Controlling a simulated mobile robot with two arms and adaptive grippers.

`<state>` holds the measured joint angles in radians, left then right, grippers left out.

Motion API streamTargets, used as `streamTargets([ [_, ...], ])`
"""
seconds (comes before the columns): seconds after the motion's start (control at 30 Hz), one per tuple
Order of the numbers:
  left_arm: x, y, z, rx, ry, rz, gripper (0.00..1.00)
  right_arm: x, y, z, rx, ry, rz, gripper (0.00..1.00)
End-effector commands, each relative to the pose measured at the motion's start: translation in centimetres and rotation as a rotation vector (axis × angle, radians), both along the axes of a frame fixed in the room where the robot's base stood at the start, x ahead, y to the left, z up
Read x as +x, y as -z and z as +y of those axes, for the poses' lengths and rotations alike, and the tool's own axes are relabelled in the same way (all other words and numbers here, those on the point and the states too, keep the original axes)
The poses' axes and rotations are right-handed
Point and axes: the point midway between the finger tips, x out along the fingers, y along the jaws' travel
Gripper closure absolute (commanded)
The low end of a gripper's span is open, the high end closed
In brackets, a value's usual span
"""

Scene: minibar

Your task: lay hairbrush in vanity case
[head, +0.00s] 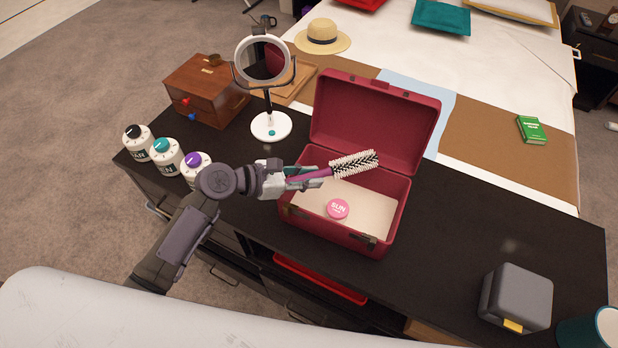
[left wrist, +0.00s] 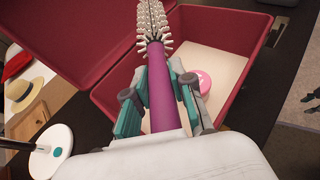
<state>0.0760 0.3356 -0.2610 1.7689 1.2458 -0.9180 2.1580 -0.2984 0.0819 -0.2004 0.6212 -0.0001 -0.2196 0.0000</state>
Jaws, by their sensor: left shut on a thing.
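The hairbrush (head: 354,165) has a purple handle and white bristles. My left gripper (head: 318,176) is shut on its handle and holds it over the left part of the open vanity case, bristles pointing right. In the left wrist view the hairbrush (left wrist: 161,95) runs between the fingers, bristles away from me. The vanity case (head: 333,234) is dark red with a cream floor, its lid (head: 378,115) raised at the back. A round pink tin marked SUN (head: 338,208) lies inside; it also shows in the left wrist view (left wrist: 187,86). My right gripper is not in view.
A round mirror on a white stand (head: 270,126) and a wooden box (head: 207,92) stand behind left. Several bottles with coloured caps (head: 166,154) line the left edge. A grey box (head: 515,298) stands at right. The dark top (head: 470,220) between is clear.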

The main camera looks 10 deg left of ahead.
Motion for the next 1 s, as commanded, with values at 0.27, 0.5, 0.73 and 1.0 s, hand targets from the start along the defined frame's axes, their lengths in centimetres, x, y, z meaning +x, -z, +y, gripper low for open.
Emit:
streamTargets([
  [0.27,0.0,0.7,0.0,0.0,0.0,-0.002,1.0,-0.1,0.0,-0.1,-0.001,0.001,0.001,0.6],
  [0.5,0.0,1.2,0.0,0.0,-0.001,0.0,1.0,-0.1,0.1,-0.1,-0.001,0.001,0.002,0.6],
  [0.73,0.0,1.9,0.0,-0.001,-0.001,-0.001,1.0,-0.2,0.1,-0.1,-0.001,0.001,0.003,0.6],
  [1.0,0.0,1.9,0.0,0.0,-0.001,0.0,0.52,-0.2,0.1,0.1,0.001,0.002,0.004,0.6],
])
